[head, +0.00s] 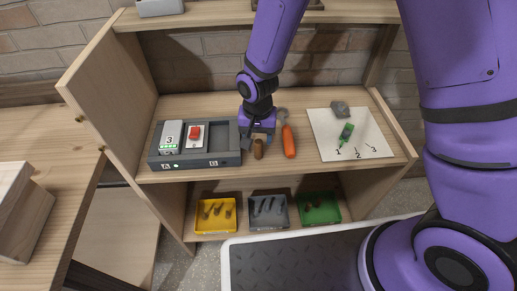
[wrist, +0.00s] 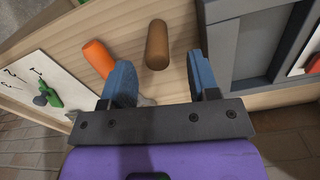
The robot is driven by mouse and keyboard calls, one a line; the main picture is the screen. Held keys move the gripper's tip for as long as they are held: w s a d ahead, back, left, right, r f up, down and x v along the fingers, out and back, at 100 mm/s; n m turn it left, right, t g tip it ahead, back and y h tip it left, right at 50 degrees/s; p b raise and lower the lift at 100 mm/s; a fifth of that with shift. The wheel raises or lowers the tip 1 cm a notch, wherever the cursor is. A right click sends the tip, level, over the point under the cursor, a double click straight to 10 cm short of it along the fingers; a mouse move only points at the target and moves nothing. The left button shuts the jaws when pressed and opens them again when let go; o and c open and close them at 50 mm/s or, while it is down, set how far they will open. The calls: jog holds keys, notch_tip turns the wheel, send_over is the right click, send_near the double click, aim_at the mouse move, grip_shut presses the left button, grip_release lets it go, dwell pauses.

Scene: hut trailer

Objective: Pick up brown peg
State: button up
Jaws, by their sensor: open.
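In the wrist view the brown peg (wrist: 157,45) shows just beyond the fingertips, between the lines of the two jaws. My gripper (head: 262,134) is low over the shelf, close behind the peg. In the wrist view my gripper (wrist: 161,75) has its two blue fingers apart, with nothing between them.
An orange-handled tool (head: 289,141) lies close to the right of the peg. The grey tray (head: 228,159) is to the left. A white sheet (head: 375,147) with a green item (head: 346,132) and grey lump (head: 340,108) lies at right. Yellow (head: 202,228), grey and green bins stand below.

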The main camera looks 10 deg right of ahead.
aim_at(258, 141)
notch_tip(258, 141, down, 5)
jog(key=shift+s+d, duration=0.1)
dwell(0.3)
jog(key=c, duration=1)
jog(key=shift+r, duration=0.15)
